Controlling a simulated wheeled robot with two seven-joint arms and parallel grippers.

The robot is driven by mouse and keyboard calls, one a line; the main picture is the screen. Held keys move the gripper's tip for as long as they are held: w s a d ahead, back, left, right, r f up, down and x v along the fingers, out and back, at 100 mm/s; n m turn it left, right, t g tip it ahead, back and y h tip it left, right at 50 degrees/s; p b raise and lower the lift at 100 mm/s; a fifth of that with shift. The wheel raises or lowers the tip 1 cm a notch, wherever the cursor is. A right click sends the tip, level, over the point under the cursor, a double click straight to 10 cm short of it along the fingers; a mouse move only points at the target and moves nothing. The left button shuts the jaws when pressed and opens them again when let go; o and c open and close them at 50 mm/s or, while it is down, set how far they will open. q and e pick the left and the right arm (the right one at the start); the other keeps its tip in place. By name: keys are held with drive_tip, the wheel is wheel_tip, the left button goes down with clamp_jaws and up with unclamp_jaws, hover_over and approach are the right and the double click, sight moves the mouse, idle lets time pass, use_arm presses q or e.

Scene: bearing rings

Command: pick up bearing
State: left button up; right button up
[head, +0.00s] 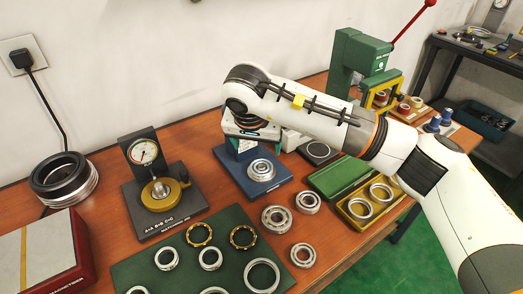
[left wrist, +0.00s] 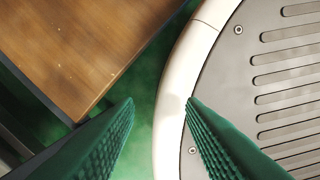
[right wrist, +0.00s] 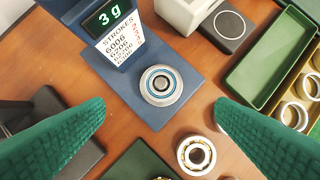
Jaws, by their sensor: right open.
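A bearing (head: 261,170) with a bluish ring lies flat on the plate of a blue device (head: 232,171). In the right wrist view the same bearing (right wrist: 160,86) is near the middle, between and beyond my fingers. My right gripper (right wrist: 160,108) is open and empty, held above the device, its fingers wide apart. Other bearings lie on the wood, such as a large one (head: 277,219), a smaller one (head: 307,203) and another at the green mat's edge (head: 303,255). My left gripper (left wrist: 160,101) is open and empty, away from the bearings, over the floor beside a table corner.
The green mat (head: 128,270) holds several rings. A dial gauge stand (head: 143,152) is to the left. A green-lined tray with rings (head: 340,205) lies to the right, near a green press (head: 357,55). The device's display (right wrist: 108,14) reads "3 g".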

approach(261, 168)
drive_tip(key=x, duration=0.2)
drive_tip(key=shift+w+d+f+p, duration=0.1)
drive_tip(key=shift+w+f+p, duration=0.05)
drive_tip(key=shift+w+p, duration=0.2)
drive_tip(key=x, duration=0.4)
drive_tip(key=shift+s+f+p, duration=0.3)
drive_tip(key=shift+f+p, duration=0.05)
drive_tip(key=shift+f, duration=0.15)
drive_tip(key=shift+w+f, duration=0.15)
drive_tip(key=shift+f, duration=0.15)
drive_tip(key=shift+c, duration=0.2)
use_arm(q)
drive_tip(key=shift+s+r, duration=0.75)
drive_tip(key=shift+s, duration=0.05)
use_arm(e)
drive_tip(key=c, duration=1.1)
